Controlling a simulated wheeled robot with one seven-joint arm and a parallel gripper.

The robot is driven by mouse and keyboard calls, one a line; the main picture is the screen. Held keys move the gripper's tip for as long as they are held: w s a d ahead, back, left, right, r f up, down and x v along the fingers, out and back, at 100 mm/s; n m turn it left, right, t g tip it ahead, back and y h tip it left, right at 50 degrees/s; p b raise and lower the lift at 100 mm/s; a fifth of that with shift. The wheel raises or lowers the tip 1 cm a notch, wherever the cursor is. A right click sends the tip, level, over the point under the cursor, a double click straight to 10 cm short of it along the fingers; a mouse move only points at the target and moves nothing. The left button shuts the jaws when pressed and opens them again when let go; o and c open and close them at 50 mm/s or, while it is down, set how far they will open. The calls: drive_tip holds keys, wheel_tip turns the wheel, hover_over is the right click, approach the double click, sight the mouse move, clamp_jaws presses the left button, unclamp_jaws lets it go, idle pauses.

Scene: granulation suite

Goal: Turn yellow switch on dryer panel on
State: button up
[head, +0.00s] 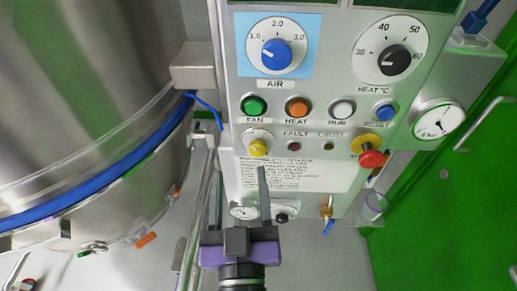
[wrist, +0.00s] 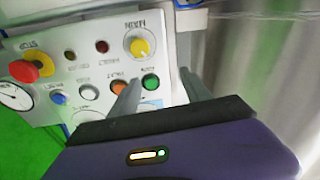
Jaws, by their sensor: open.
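The dryer panel (head: 345,105) is a pale control panel facing me. The yellow switch (head: 258,147) is a small yellow knob on a round pale plate, below the green FAN button at the panel's lower left. In the wrist view the panel is upside down and the yellow switch (wrist: 141,46) shows at its upper right. My gripper (head: 241,172) is open and empty, with its fingertips just below the switch in the head view. In the wrist view my gripper (wrist: 160,77) has its fingertips below the knob in the picture, apart from it.
The FAN button (head: 254,105), orange HEAT button (head: 298,108) and red stop button (head: 371,158) are on the panel. The AIR dial (head: 276,54) and HEAT dial (head: 395,60) are above. A large steel vessel (head: 85,90) stands left. Small gauges sit below.

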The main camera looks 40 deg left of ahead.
sight(258, 152)
drive_tip(key=w+a+f, duration=0.1)
drive_tip(key=w, duration=0.1)
drive_tip(key=w+a+f+m+h+p, duration=0.1)
drive_tip(key=w, duration=0.2)
drive_tip(key=w+f+h+p, duration=0.1)
drive_tip(key=w, duration=0.2)
drive_tip(key=shift+w+a+m, duration=0.15)
drive_tip(key=shift+a+m, duration=0.25)
clamp_jaws()
